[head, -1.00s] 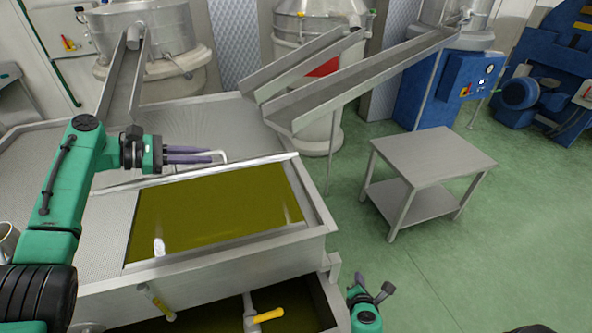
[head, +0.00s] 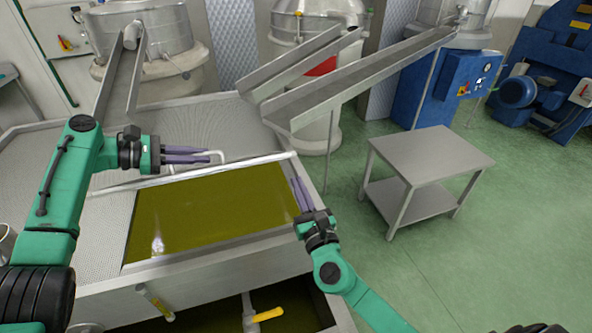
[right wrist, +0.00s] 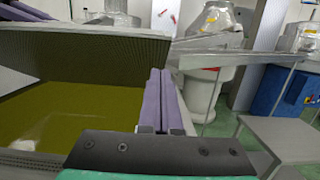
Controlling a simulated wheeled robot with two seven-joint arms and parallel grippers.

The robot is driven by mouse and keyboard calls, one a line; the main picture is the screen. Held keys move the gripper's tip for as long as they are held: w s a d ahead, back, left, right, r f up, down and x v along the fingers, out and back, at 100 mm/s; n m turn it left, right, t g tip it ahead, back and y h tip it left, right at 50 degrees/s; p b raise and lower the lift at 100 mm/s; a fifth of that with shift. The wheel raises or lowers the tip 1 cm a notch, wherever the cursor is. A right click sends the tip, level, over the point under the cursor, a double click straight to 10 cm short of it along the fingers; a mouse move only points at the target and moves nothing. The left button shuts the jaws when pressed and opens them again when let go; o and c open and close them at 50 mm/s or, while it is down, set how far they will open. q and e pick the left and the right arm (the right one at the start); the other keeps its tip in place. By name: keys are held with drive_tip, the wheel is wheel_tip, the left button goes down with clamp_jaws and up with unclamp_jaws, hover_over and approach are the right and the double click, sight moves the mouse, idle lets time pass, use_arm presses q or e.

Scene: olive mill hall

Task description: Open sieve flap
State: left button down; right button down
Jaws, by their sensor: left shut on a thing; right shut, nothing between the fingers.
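The sieve flap (head: 245,163) shows almost edge-on in the head view as a bright strip behind the oil pool (head: 205,212). In the right wrist view the perforated flap (right wrist: 90,52) stands raised and tilted over the oil (right wrist: 75,108). My left gripper (head: 208,156) is shut on the pale handle (head: 221,157) at the flap's edge. My right gripper (head: 297,182) is shut and empty, at the right end of the pool near the flap's right corner. Its purple fingers (right wrist: 157,98) point forward beside the flap. I cannot tell whether they touch it.
The steel tank (head: 215,262) surrounds the pool, with a yellow-handled valve (head: 266,315) below. Sloping metal chutes (head: 350,85) hang behind it. A steel side table (head: 430,155) stands to the right, with open green floor around it.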

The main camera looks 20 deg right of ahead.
drive_tip(key=shift+w+r, duration=0.6)
drive_tip(key=shift+r, duration=0.2)
drive_tip(key=shift+w+r, duration=0.6)
drive_tip(key=shift+r, duration=0.2)
